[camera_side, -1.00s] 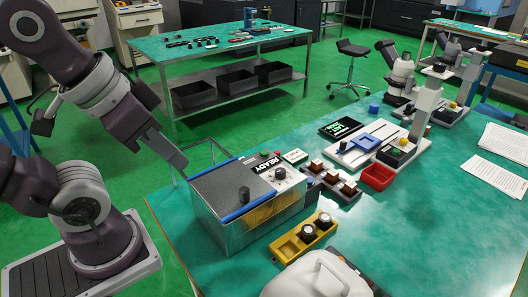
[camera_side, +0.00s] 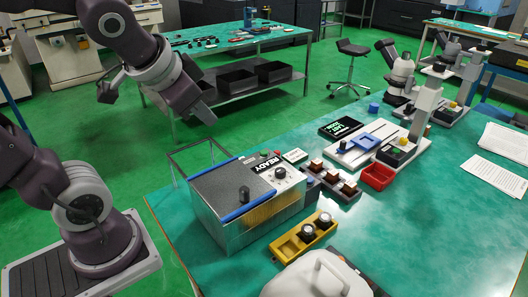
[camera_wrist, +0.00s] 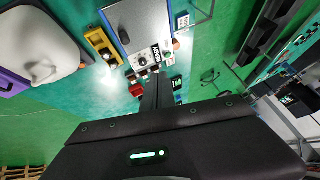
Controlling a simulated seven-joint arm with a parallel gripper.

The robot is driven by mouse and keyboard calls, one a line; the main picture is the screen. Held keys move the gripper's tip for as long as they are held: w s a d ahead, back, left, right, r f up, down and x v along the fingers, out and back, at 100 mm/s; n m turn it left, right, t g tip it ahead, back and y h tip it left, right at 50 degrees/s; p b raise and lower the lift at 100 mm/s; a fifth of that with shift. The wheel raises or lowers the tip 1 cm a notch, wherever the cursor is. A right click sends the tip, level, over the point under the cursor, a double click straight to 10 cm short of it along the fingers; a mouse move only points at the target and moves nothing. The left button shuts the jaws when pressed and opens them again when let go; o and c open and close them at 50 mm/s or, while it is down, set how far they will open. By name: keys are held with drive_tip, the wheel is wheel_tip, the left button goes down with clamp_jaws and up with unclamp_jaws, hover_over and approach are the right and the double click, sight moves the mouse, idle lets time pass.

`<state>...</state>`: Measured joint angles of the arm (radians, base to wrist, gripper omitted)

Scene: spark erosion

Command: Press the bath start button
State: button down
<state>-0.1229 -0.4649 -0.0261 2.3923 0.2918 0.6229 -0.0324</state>
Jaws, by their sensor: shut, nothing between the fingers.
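The bath is a metal box (camera_side: 245,210) on the near left of the green bench, with a grey lid, blue edge strips and a black lid knob (camera_side: 244,194). Its white panel (camera_side: 284,178) carries a READY display (camera_side: 268,163) and a dial. Small red and green buttons (camera_side: 270,154) sit at the panel's far edge; their labels are too small to read. The panel also shows in the wrist view (camera_wrist: 146,58). My gripper (camera_side: 210,119) is shut and empty, up in the air behind the box and clear of the panel. It partly shows in the wrist view (camera_wrist: 158,88).
Nearby on the bench are a yellow holder (camera_side: 290,250) with dark round pieces, a rack of brown-topped blocks (camera_side: 332,183), a red tray (camera_side: 378,176) and a white jug (camera_side: 318,280). A measuring stand (camera_side: 425,105) is farther back. The right side of the bench is largely clear.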

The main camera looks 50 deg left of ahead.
drive_tip(key=w+a+f+m+t+y, duration=0.1)
drive_tip(key=w+a, duration=0.2)
drive_tip(key=w, duration=0.3)
drive_tip(key=w+a+f+m, duration=0.1)
drive_tip(key=w+a+m, duration=0.1)
drive_tip(key=w+a, duration=0.25)
drive_tip(key=m+t+h, duration=0.2)
drive_tip(key=m+h, duration=0.1)
drive_tip(key=m, duration=0.1)
hover_over(261, 153)
wheel_tip(261, 153, down, 9)
drive_tip(key=shift+r, duration=0.1)
drive_tip(key=shift+f, duration=4.4)
drive_tip(key=shift+f, duration=0.1)
drive_tip(key=shift+f, duration=0.3)
